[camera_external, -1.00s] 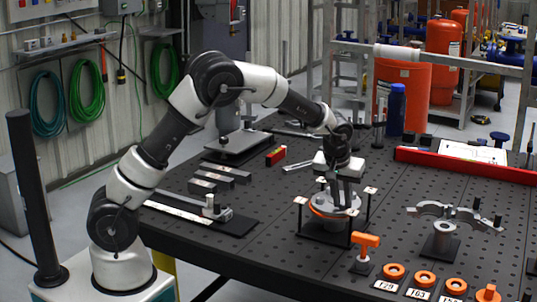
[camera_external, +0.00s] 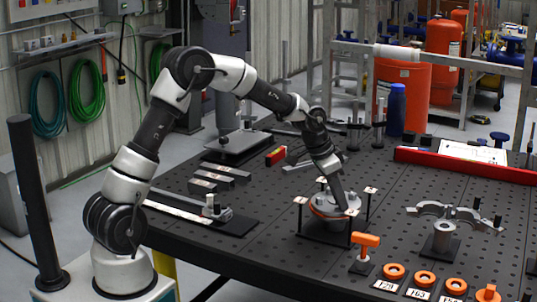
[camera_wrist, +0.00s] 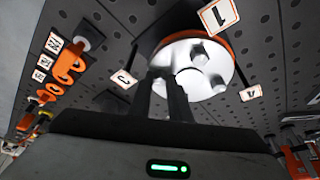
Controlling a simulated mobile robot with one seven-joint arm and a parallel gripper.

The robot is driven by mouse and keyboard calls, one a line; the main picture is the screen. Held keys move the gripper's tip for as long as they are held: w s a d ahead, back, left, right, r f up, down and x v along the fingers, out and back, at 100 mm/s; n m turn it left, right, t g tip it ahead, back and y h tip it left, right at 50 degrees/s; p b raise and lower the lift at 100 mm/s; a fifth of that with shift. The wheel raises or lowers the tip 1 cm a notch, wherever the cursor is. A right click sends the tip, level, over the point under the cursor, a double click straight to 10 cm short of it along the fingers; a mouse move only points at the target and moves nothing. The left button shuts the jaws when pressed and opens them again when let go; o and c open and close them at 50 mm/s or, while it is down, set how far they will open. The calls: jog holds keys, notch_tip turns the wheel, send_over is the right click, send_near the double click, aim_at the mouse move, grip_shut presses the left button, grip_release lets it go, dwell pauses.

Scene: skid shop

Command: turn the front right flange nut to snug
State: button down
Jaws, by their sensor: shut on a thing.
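The flange (camera_external: 326,207) is a round grey metal disc with an orange ring under its edge, on a dark stand. In the wrist view the flange (camera_wrist: 190,62) fills the upper middle, with several bolts or nuts on its face, such as one nut (camera_wrist: 199,53) near its top. My gripper (camera_external: 345,207) leans down onto the right front part of the flange. In the wrist view my gripper (camera_wrist: 168,78) has its two dark fingers close together at the flange's near edge, shut on the front right flange nut, which the fingers mostly hide.
Numbered cards on posts surround the flange, such as card 1 (camera_wrist: 219,15) and card 4 (camera_wrist: 250,93). An orange-handled tool (camera_external: 365,242) stands just in front. Orange rings (camera_external: 394,271) lie at the front edge. A clamp (camera_external: 444,212) stands to the right.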

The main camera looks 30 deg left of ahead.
jog(key=shift+w+r+m, duration=0.15)
jog(key=shift+m, duration=0.45)
jog(key=shift+h, duration=0.3)
jog(key=c, duration=1.6)
grip_release()
jog(key=shift+c, duration=0.2)
jog(key=shift+a, duration=0.1)
jog(key=p+v, duration=0.4)
jog(key=v, duration=0.4)
